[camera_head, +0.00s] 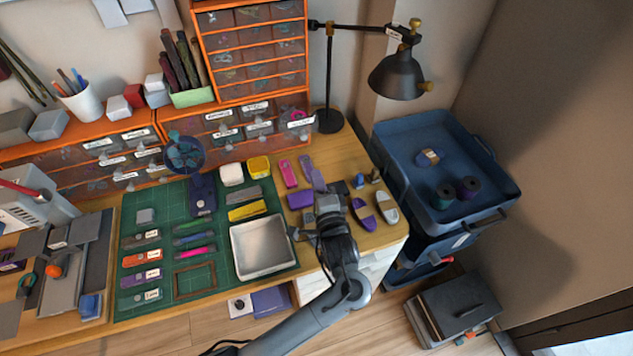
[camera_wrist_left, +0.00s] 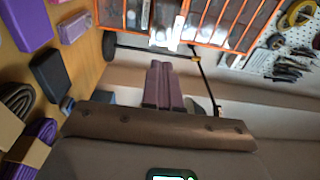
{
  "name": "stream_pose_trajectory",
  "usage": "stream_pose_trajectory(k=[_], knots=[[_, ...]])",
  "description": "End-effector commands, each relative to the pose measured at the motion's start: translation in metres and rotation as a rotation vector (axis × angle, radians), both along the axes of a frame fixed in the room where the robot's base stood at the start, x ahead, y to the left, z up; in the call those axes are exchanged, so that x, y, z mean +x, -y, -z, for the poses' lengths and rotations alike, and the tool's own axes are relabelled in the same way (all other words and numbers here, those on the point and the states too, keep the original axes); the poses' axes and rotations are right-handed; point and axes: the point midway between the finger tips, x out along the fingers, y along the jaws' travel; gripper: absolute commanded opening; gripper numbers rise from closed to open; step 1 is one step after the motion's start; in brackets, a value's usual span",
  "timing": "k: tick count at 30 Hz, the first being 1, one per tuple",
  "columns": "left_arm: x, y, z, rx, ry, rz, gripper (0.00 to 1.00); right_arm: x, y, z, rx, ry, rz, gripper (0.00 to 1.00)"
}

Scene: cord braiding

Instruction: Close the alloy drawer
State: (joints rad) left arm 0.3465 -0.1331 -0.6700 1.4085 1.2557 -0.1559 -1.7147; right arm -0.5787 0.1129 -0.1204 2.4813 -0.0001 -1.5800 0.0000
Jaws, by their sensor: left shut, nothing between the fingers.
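The orange cabinet (camera_head: 158,118) of small clear-fronted drawers stands at the back of the bench. The labels are too small to read, so I cannot tell which drawer is the alloy one. The lower right drawer (camera_head: 298,121) seems to stick out a little from the others. My left gripper (camera_head: 327,192) is over the right part of the bench, in front of that drawer and apart from it. In the left wrist view its two fingers (camera_wrist_left: 165,84) are together and empty, pointing toward the orange drawers (camera_wrist_left: 190,22). My right gripper is not in view.
A black lamp (camera_head: 397,75) stands right of the cabinet. Purple and pink blocks (camera_head: 300,198) and cord bundles (camera_head: 363,213) lie close around the gripper. A metal tray (camera_head: 263,247) sits on the green mat (camera_head: 205,245). A blue cart (camera_head: 480,185) stands to the right.

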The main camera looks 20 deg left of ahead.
Motion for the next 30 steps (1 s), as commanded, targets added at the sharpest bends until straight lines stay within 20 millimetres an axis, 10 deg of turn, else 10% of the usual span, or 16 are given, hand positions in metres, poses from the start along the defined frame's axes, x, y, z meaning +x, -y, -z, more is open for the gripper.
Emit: stream_pose_trajectory(k=[15,30], knots=[[0.077,-0.049,0.002,0.002,0.001,-0.002,0.0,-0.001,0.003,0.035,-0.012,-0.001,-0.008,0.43],[0.099,-0.063,-0.001,-0.001,-0.001,0.0,0.0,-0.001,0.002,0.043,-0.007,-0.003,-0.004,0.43]])
